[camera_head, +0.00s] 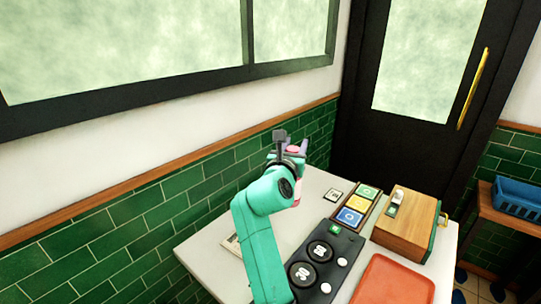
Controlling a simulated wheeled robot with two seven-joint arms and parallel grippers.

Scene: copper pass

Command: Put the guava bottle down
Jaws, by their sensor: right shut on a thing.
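My right arm comes up from the bottom of the head view. Its gripper (287,143) is shut on a pink thing (293,150), which looks like the guava bottle and is mostly hidden by the gripper and wrist. A little more pink shows below the wrist. The gripper is above the far left part of the white counter (210,259), near the tiled wall. I cannot tell how high the bottle is above the counter. My left gripper is not in view.
A black panel with round dials (325,262), a tray of coloured squares (343,225), a wooden box (405,235) and an orange-red mat (395,282) take up the counter's right side. A blue basket (517,197) stands far right.

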